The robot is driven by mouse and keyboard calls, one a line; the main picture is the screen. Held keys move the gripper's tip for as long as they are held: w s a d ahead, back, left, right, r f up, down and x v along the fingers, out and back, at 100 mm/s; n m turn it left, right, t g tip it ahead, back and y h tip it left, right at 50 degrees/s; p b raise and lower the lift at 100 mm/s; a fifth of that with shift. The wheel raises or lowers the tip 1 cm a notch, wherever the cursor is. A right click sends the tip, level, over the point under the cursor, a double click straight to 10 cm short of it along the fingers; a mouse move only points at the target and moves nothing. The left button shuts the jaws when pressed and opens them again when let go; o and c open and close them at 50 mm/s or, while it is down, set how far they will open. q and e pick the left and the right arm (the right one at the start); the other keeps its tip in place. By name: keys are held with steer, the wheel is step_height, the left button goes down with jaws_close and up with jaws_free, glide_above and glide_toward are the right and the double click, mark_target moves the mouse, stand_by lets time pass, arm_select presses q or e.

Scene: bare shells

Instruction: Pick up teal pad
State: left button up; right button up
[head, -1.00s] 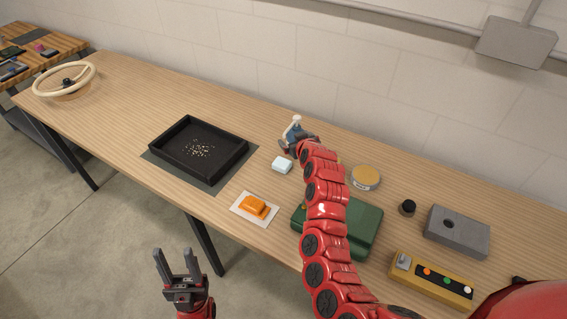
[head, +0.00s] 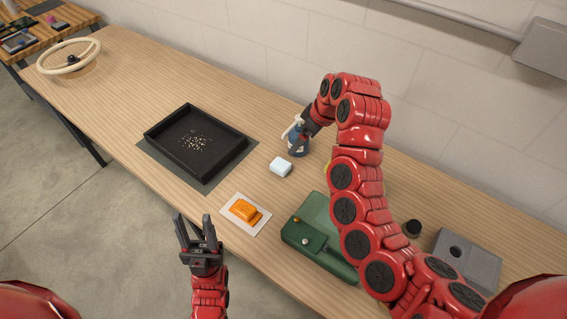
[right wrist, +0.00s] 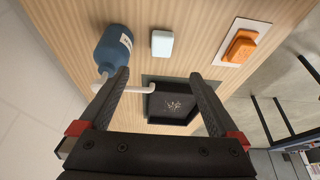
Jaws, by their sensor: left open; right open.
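A small pale blue-white pad (head: 280,167), the nearest thing to teal here, lies on the table between the black tray and the green case. It also shows in the right wrist view (right wrist: 162,43), beyond the fingertips. My right gripper (right wrist: 160,77) is open, with a blue bottle (right wrist: 114,48) by its left finger and the bottle's white spout between the fingers; I cannot tell if they touch. In the head view its fingers are mostly hidden at the bottle (head: 298,147). My left gripper (head: 197,228) is open and empty beyond the table's front edge.
A black tray (head: 232,163) with small bits inside stands on a dark mat. An orange block (head: 244,210) lies on a white sheet (head: 262,222). A green case (head: 308,235) and a grey block (head: 470,258) stand to the right. The table's left part is mostly clear.

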steer(key=b, duration=0.2)
glide_toward(284, 166)
steer(key=w+f+p, duration=0.1)
steer(key=a+f+p, duration=0.1)
steer(key=f, duration=0.1)
steer(key=shift+w+a+f, duration=0.15)
steer(key=shift+w, duration=0.25)
steer(key=shift+f+p, duration=0.15)
steer(key=shift+p, duration=0.35)
steer(key=f+p, duration=0.1)
steer(key=a+f+p, duration=0.1)
steer(key=f, duration=0.1)
steer(key=shift+s, duration=0.1)
steer(key=shift+x, duration=0.85)
steer(key=c, duration=1.4)
steer(key=shift+c, duration=0.2)
